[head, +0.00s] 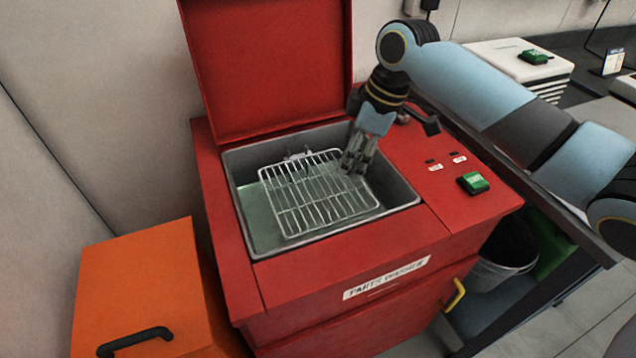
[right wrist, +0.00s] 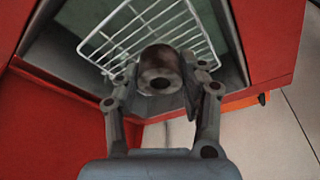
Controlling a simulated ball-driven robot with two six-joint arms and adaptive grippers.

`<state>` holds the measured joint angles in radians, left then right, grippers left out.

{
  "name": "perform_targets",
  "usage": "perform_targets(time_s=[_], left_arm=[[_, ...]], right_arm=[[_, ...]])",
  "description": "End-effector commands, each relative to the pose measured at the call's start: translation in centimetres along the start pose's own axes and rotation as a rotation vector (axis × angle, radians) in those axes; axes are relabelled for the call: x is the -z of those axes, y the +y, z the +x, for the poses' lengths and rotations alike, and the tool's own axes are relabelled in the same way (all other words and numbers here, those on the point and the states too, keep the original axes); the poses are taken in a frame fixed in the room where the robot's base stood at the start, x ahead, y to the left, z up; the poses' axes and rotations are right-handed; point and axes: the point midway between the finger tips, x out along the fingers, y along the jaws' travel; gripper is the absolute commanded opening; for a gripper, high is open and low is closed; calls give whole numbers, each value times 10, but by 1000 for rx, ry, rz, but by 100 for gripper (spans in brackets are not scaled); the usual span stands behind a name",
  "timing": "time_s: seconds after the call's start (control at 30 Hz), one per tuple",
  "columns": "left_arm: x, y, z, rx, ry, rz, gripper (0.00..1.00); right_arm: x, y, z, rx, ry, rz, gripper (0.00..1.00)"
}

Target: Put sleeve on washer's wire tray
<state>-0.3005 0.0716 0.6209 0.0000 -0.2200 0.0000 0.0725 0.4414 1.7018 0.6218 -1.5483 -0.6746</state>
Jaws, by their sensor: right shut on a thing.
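The sleeve (right wrist: 160,72) is a short brownish-grey metal cylinder with a dark bore, seen end-on in the right wrist view. My right gripper (right wrist: 160,88) is shut on it, with a finger on each side. In the head view my right gripper (head: 355,162) points down over the right back part of the wire tray (head: 318,200); I cannot make out the sleeve there. The tray is a pale wire rack inside the basin of the red parts washer (head: 330,285); its wires also show in the right wrist view (right wrist: 125,38) beyond the sleeve. I cannot tell whether the sleeve touches the tray. My left gripper is not in view.
The washer's red lid (head: 268,65) stands open behind the basin (head: 243,215). A green switch (head: 473,183) sits on the washer's right top. An orange cabinet (head: 140,285) stands at the left. The tray's visible wires are bare.

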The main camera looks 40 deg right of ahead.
Motion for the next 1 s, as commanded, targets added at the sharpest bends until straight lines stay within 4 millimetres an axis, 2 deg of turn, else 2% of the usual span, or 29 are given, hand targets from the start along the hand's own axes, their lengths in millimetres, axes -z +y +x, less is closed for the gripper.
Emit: perform_targets(time_s=[0.03,0.1,0.3,0.43,0.63,1.0], left_arm=[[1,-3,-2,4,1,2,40],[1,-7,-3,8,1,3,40],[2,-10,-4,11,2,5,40],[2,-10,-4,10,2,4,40],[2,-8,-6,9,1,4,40],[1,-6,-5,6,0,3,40]], right_arm=[[13,-4,10,4,6,3,0],[25,-6,23,3,4,3,0],[45,-10,46,-1,0,0,0],[45,-12,57,1,-3,0,0],[37,-11,84,-1,-4,-1,0],[35,-11,90,-3,-2,-1,0]])
